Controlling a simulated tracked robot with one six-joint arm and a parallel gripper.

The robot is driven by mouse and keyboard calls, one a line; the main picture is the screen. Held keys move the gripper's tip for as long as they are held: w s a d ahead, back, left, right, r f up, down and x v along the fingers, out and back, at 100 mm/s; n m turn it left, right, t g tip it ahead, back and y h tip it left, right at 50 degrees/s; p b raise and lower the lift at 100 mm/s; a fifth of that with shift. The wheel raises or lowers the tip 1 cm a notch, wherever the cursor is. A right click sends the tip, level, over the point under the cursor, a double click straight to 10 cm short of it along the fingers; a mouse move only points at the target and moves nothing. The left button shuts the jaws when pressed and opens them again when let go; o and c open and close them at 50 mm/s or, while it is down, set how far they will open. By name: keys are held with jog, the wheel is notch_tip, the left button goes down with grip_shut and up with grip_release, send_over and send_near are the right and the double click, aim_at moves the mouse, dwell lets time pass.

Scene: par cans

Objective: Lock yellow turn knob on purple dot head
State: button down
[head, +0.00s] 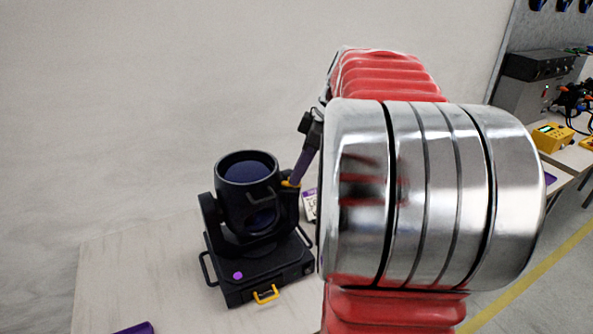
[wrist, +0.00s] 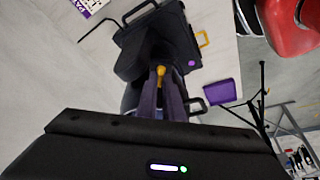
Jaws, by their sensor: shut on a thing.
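The moving head light (head: 250,228) with the purple dot (head: 238,275) on its base stands upright on the pale table, its round lens facing up. The wrist view shows its dark body (wrist: 140,62) and the same dot (wrist: 191,63). The yellow turn knob (wrist: 160,71) is on the side of its yoke arm; a little yellow (head: 290,184) shows there in the head view. My gripper (wrist: 161,82) has its two purple fingers shut on the knob, one on each side. In the head view my gripper (head: 293,179) is partly hidden behind my arm. I cannot tell the knob's angle.
A yellow handle (head: 266,293) sticks out at the base's front, with black handles at the sides. A printed card (head: 309,205) lies behind the head. A purple tray (wrist: 222,92) and a black L-shaped rod (wrist: 97,27) lie nearby. Equipment (head: 540,75) stands at right.

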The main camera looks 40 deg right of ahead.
jog(key=shift+s+f, duration=0.15)
jog(key=shift+f, duration=0.05)
dwell(0.4)
jog(key=c, duration=1.9)
grip_release()
jog(key=shift+r, duration=0.15)
jog(key=v, duration=1.3)
jog(key=shift+d+r, duration=0.15)
jog(key=shift+r, duration=0.15)
